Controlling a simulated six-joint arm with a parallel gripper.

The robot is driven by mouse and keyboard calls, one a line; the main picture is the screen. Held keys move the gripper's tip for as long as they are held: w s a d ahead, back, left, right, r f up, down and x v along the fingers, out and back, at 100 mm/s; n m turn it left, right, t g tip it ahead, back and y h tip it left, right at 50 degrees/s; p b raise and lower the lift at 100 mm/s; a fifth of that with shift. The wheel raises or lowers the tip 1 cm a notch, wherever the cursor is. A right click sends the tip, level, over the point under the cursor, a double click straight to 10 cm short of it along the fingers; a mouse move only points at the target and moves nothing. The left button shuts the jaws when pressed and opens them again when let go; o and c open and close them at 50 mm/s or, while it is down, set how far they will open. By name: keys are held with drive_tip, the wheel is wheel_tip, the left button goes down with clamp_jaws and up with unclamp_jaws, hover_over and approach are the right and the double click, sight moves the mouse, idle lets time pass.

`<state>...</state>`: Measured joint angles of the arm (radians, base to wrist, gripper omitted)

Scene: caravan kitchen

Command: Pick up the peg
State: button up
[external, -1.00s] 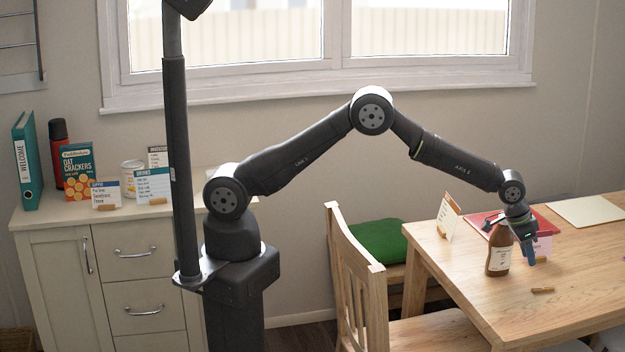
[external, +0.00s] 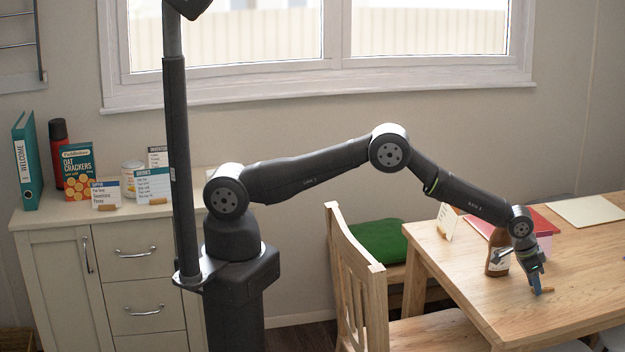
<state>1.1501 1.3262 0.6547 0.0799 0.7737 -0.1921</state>
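The peg (external: 548,290) looks like a small brown wooden piece lying on the table top (external: 590,290). Its left part is hidden behind my gripper.
A small card stand (external: 446,222), a red folder (external: 540,224) and cream paper (external: 586,210) are farther back. The table's front right is clear.

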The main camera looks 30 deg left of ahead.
drive_tip(key=shift+c, duration=0.3)
clamp_jaws()
